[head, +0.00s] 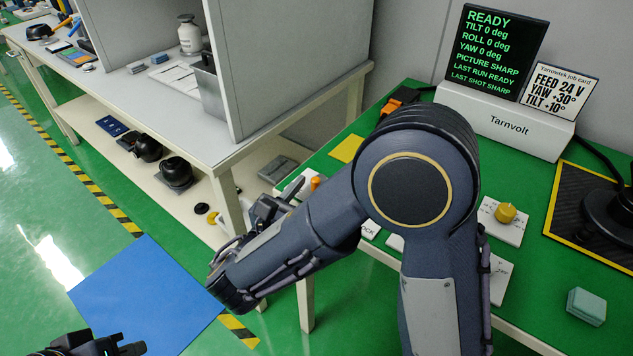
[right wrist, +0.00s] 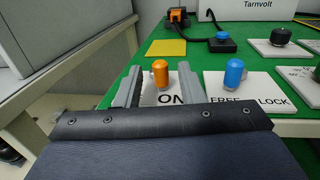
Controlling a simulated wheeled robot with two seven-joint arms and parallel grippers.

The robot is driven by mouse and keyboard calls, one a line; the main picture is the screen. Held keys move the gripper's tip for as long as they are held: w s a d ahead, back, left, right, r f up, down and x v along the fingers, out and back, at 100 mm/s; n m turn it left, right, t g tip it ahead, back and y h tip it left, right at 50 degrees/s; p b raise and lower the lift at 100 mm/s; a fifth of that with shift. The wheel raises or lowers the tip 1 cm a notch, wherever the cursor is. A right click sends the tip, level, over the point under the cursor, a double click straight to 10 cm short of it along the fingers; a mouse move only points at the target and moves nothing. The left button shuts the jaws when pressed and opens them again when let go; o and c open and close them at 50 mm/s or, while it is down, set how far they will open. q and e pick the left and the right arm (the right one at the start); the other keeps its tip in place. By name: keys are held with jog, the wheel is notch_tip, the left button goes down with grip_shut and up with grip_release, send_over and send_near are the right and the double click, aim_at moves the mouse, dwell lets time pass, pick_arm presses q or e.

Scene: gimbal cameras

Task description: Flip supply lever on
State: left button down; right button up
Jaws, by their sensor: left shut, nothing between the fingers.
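The supply lever is an orange knob (right wrist: 160,73) on a white plate whose visible lettering reads "ON"; the rest of its label is hidden by my fingers. It also shows in the head view (head: 315,183), partly behind my right arm. My right gripper (right wrist: 160,68) is open, one finger on each side of the orange knob in the picture, with a gap to both. I cannot tell how deep the knob sits between the fingers. In the head view my right gripper (head: 284,196) is at the table's left edge. My left gripper (head: 135,347) is shut and empty over the floor.
A blue lever (right wrist: 233,74) on a "FREE / LOCK" plate stands close to the right. Behind are a yellow pad (right wrist: 166,48) and a blue button (right wrist: 222,43). A screen (head: 490,50) reads "READY"; a job card (head: 560,88) reads "FEED 24 V".

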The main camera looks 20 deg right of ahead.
aim_at(319, 179)
jog(key=shift+x, duration=1.5)
grip_shut()
jog(key=shift+s+d+r+n+t+y+p, duration=0.15)
jog(key=shift+d+r+n+t+y+p, duration=0.1)
jog(key=shift+n+t+y+p, duration=0.3)
jog(key=shift+d+f+n+t+y, duration=0.1)
jog(key=shift+f+n+t+y, duration=0.1)
jog(key=shift+n+t+y, duration=0.35)
grip_release()
